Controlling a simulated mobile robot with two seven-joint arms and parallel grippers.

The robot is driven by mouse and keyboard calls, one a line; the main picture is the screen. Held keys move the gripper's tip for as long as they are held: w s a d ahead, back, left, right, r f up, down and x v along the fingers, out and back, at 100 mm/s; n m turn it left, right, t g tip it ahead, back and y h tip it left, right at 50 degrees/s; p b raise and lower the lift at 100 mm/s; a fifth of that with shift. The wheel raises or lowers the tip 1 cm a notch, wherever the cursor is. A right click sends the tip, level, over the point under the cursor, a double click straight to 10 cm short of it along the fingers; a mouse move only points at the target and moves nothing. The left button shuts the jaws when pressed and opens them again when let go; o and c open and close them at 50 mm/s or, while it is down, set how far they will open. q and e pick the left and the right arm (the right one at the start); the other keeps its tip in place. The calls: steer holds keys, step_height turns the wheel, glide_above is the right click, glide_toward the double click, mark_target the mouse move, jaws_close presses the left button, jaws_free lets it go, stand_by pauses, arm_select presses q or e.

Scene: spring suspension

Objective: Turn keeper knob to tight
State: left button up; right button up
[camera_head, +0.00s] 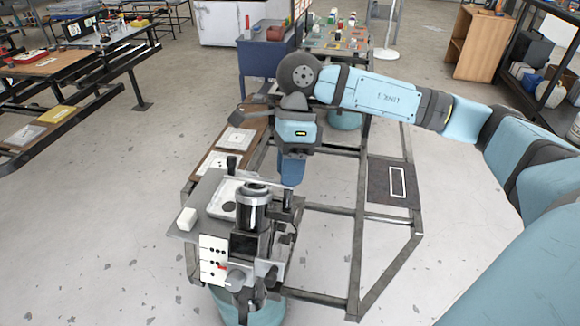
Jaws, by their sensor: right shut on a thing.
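A spring suspension fixture stands on a grey plate (205,200) at the lower middle, with a silver and black cylinder (254,208) upright on it. My right gripper (289,184) points down at the right rear of this fixture. It is shut on a small dark upright part (287,203), which appears to be the keeper knob; the contact is small and partly hidden. A grey round knob (240,279) shows on the fixture's front, apart from the gripper. The knob's angle cannot be read. My left gripper is not in view.
A white block (187,219) lies on the plate's left edge. A white panel with black dots (214,261) faces front. The open metal frame (356,240) extends right, with a dark pad (393,183).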

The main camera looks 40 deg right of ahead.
steer(key=o, duration=0.9)
arm_select(q)
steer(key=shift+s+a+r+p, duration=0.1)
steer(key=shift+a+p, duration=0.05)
steer(key=shift+p, duration=0.75)
arm_select(e)
steer(key=v, duration=1.4)
steer(key=shift+w, duration=0.1)
steer(key=shift+f, duration=0.15)
